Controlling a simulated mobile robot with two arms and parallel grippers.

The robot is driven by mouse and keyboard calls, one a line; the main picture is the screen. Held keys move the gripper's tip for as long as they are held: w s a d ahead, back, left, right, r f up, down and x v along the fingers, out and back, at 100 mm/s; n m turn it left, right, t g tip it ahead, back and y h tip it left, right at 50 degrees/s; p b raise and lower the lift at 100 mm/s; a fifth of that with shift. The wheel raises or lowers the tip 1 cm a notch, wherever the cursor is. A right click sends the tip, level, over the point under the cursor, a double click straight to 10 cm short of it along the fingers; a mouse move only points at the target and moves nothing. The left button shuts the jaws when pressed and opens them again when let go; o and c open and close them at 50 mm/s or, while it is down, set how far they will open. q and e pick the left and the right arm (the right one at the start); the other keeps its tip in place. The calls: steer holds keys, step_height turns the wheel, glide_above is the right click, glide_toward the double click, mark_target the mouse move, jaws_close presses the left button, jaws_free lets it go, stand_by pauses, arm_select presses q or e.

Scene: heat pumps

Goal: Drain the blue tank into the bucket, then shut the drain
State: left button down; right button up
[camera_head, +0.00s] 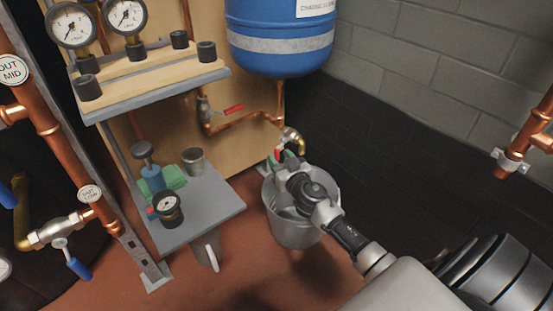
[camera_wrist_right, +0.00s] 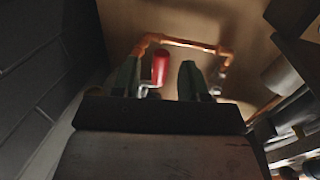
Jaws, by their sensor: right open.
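The blue tank (camera_head: 275,25) with a grey band hangs at the top centre of the head view. A copper pipe runs down from it to a brass drain tap (camera_head: 293,138). The grey bucket (camera_head: 292,232) stands on the floor below the tap, partly covered by my right arm. My right gripper (camera_head: 284,158) is open at the tap, above the bucket. In the right wrist view, a red handle (camera_wrist_right: 160,66) shows between its two dark green fingers, with gaps at the sides. Whether water flows is not visible. My left gripper is not in view.
Another valve with a red lever (camera_head: 233,109) sits on the pipe left of the tap. A grey shelf (camera_head: 215,205) holding a gauge, a cup and a green cloth stands left of the bucket. A dark block wall (camera_head: 390,150) closes the right side.

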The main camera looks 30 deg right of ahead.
steer(key=shift+w+d, duration=0.15)
steer(key=shift+w, duration=1.05)
